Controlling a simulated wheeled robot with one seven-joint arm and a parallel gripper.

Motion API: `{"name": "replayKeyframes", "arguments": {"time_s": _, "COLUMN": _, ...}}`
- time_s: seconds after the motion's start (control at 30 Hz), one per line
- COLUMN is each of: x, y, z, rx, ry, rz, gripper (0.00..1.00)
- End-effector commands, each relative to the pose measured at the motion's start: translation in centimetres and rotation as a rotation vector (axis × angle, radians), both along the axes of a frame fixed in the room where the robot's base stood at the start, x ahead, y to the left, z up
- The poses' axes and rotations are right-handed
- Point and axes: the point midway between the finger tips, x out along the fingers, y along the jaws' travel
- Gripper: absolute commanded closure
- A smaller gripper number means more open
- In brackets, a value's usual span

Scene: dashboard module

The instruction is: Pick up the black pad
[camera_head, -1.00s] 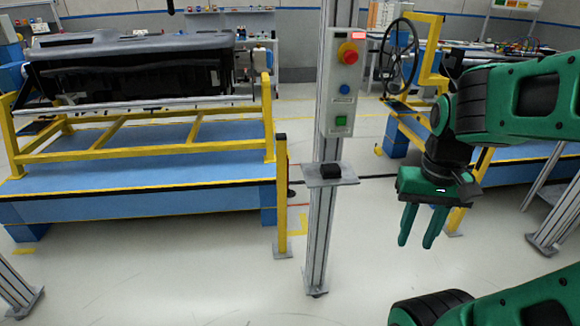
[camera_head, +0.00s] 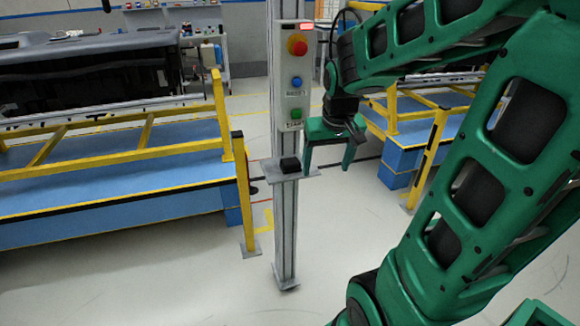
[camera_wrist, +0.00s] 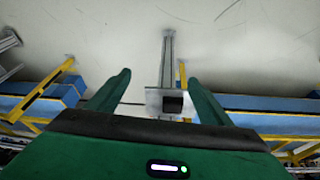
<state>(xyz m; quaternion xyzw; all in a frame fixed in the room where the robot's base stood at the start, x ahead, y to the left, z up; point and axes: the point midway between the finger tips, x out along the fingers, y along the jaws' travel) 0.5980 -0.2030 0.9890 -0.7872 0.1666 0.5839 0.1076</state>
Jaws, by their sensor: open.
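The black pad (camera_head: 290,165) lies on a small grey shelf (camera_head: 311,172) fixed to the metal post. In the wrist view the pad (camera_wrist: 173,104) appears between my two fingers, on the shelf (camera_wrist: 153,98), a little right of centre and apart from the fingers. My gripper (camera_head: 327,172) is green, open and empty. In the head view its fingers point down just right of the pad, overlapping the shelf's right side. The wrist view shows both spread fingertips of my gripper (camera_wrist: 159,78). I cannot tell the exact gap between fingers and pad.
The metal post (camera_head: 285,225) carries a control box (camera_head: 294,78) with red, blue and green buttons above the shelf. A yellow post (camera_head: 243,195) and a blue platform (camera_head: 110,185) with a yellow frame stand left. Another blue platform (camera_head: 398,160) stands right. The floor in front is clear.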

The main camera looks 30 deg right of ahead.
Motion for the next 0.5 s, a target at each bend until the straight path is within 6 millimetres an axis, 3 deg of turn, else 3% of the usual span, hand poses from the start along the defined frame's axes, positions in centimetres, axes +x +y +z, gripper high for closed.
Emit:
{"name": "replayKeyframes", "arguments": {"time_s": 0.03, "x": 2.8, "y": -0.1, "z": -0.2, "rx": -0.013, "ry": -0.033, "rz": 0.025, "gripper": 0.27}}
{"name": "replayKeyframes", "arguments": {"time_s": 0.1, "x": 6.2, "y": -0.2, "z": -0.1, "rx": -0.029, "ry": -0.087, "rz": 0.056, "gripper": 0.27}}
{"name": "replayKeyframes", "arguments": {"time_s": 0.2, "x": 10.2, "y": -0.1, "z": 0.0, "rx": -0.042, "ry": -0.150, "rz": 0.092, "gripper": 0.27}}
{"name": "replayKeyframes", "arguments": {"time_s": 0.3, "x": 12.6, "y": 0.2, "z": 0.0, "rx": -0.047, "ry": -0.192, "rz": 0.114, "gripper": 0.27}}
{"name": "replayKeyframes", "arguments": {"time_s": 0.5, "x": 14.6, "y": 0.0, "z": -1.3, "rx": -0.049, "ry": -0.215, "rz": 0.123, "gripper": 0.27}}
